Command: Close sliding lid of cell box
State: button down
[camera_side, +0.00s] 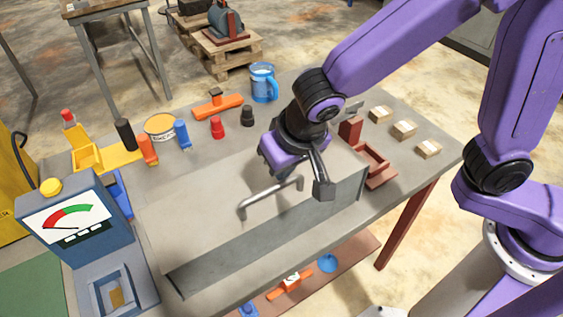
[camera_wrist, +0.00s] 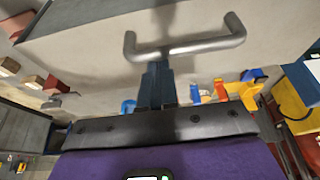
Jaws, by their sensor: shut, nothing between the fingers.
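The cell box is long and grey, with its front wall (camera_side: 270,243) facing the side camera. Its broad, pale grey lid (camera_side: 190,215) carries a bar handle (camera_side: 270,195). No open gap into the box shows clearly, so I cannot tell how far the lid is slid. My gripper (camera_side: 323,190) is shut and empty, pointing down near the box's right end, to the right of the handle. In the wrist view the fingers (camera_wrist: 156,75) are together, and their tips appear close against the handle's bar (camera_wrist: 190,48). I cannot tell whether they touch it.
A gauge unit (camera_side: 75,225) stands at the table's left end. A blue mug (camera_side: 263,82), an orange tool (camera_side: 217,105) and small coloured pieces line the back. A reddish tray (camera_side: 376,168) and small tan boxes (camera_side: 404,130) sit at the right, close to my gripper.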

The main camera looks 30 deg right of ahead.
jog(key=shift+s+f, duration=0.2)
jog(key=shift+s, duration=0.2)
jog(key=w, duration=0.1)
jog(key=w+r, duration=0.1)
jog(key=w, duration=0.2)
jog(key=shift+w+a+r, duration=0.1)
jog(key=shift+w+r, duration=0.15)
jog(key=shift+r, duration=0.1)
jog(key=v, duration=0.9)
jog(key=shift+r, duration=0.25)
jog(key=s+d+f+n+g, duration=0.2)
jog(key=s+d+f+n, duration=0.2)
jog(key=s+d, duration=0.5)
jog(key=s+d+f+n+g, duration=0.2)
jog(key=s+d+n, duration=0.6)
jog(key=d, duration=0.9)
notch_tip(320, 180, down, 2)
jog(key=shift+s+n, duration=0.3)
jog(key=shift+s, duration=0.1)
